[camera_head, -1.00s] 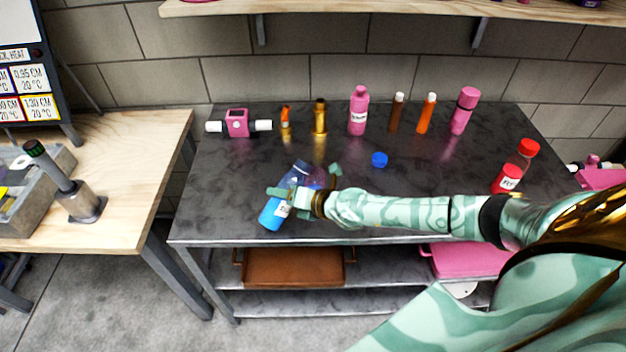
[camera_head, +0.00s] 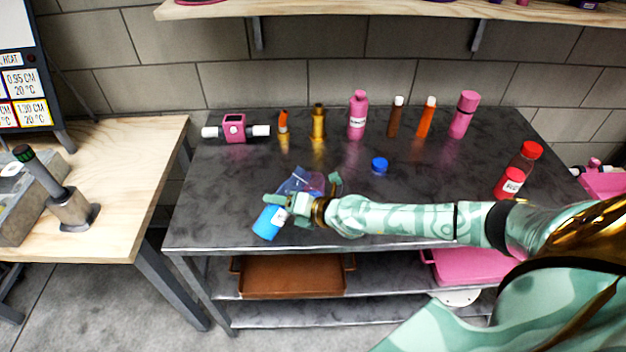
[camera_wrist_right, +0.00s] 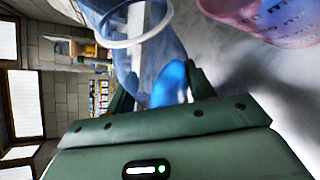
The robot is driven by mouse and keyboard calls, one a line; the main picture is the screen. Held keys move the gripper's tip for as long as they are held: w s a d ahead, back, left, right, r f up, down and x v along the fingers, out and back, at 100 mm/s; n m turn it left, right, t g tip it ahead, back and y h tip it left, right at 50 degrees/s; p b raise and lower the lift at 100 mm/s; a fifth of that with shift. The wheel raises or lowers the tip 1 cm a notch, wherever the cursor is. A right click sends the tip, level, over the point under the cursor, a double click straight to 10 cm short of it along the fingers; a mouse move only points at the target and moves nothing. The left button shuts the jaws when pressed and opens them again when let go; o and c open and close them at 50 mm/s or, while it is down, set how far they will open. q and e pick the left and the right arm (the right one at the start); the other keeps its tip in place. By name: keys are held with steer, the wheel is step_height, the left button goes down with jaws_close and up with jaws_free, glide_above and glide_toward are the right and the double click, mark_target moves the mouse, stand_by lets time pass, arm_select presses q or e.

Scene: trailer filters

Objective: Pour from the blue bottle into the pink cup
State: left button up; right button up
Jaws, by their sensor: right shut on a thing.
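The blue bottle (camera_head: 268,224) is tilted over the front left of the dark table, its blue lower end toward the front and its clear upper part toward the back right. My right gripper (camera_head: 285,205) is shut around the bottle's middle. In the right wrist view the bottle (camera_wrist_right: 170,85) shows between my fingers (camera_wrist_right: 160,88). The pink cup (camera_wrist_right: 275,20) is close by at the upper right there. In the head view the cup (camera_head: 318,182) looks purplish, partly hidden behind my gripper and the bottle. I cannot tell whether liquid is flowing. My left gripper is not in view.
A blue cap (camera_head: 379,165) lies on the table (camera_head: 440,160). Several bottles, including a pink one (camera_head: 357,118), line the back. A red-capped bottle (camera_head: 522,165) stands at the right. The table's front edge runs just below my right arm.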

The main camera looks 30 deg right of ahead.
mark_target(282, 193)
steer(key=shift+a+r+m+y+b, duration=0.25)
steer(key=shift+r+m+y+b, duration=0.15)
steer(key=shift+m+b, duration=0.2)
stand_by(1.8)
steer(key=shift+a+r+m+y, duration=0.1)
steer(key=shift+r+m+y, duration=0.2)
steer(key=shift+r+m, duration=0.2)
stand_by(1.3)
steer(key=shift+d+r+m+t+y+b, duration=0.2)
steer(key=shift+r+m+y+b, duration=0.1)
steer(key=shift+r+m+b, duration=0.25)
steer(key=shift+d+r+m+t+y+b, duration=0.15)
steer(key=shift+r+m+y+b, duration=0.2)
steer(key=shift+r, duration=0.25)
stand_by(2.6)
